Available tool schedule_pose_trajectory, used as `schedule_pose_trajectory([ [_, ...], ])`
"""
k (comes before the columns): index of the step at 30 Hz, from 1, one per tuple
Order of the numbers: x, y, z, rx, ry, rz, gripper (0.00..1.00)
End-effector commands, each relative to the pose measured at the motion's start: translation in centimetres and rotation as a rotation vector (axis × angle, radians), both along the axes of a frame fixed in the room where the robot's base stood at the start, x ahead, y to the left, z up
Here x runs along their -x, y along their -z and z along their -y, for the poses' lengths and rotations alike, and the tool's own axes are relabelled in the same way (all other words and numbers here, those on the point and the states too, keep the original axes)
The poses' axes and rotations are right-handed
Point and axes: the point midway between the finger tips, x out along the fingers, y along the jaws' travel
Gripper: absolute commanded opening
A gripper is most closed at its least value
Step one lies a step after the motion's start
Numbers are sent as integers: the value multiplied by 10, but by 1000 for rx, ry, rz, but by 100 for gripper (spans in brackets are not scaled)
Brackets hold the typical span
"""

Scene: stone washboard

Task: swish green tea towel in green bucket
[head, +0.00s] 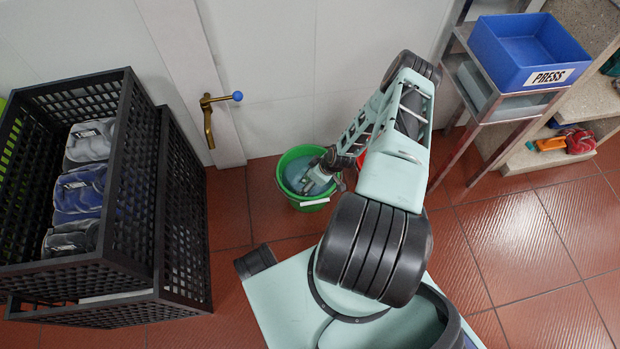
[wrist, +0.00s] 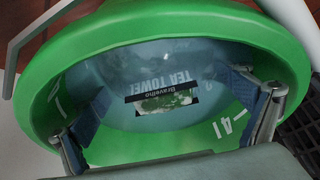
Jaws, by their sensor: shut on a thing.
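The green bucket (head: 288,185) stands on the red floor by the white wall, and its rim and inner wall fill the wrist view (wrist: 230,22). The tea towel (wrist: 118,75) is a dull blue-green bundle inside the bucket, with a label reading "TEA TOWEL". My gripper (head: 325,172) reaches down over the bucket's right side. In the wrist view, my gripper's fingers (wrist: 168,105) are wide apart, one on each side of the towel, and shut on it. I cannot tell where water ends and cloth begins. The towel's underside is hidden.
Black crates (head: 135,185) with rolled cloths stand at the left. A brass tap (head: 209,125) with a blue knob is on the wall post behind the bucket. A red thing shows partly behind my arm. A blue PRESS bin (head: 500,50) sits on a metal stand at the right.

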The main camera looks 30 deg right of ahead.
Motion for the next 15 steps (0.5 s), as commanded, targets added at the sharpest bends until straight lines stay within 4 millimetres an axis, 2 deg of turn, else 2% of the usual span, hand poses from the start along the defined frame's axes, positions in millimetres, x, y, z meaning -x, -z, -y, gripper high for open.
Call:
schedule_pose_trajectory([
  [2,-1,1,0,1,-1,2,70],
  [9,-1,-20,0,1,-1,2,70],
  [15,0,-7,0,0,0,0,70],
])
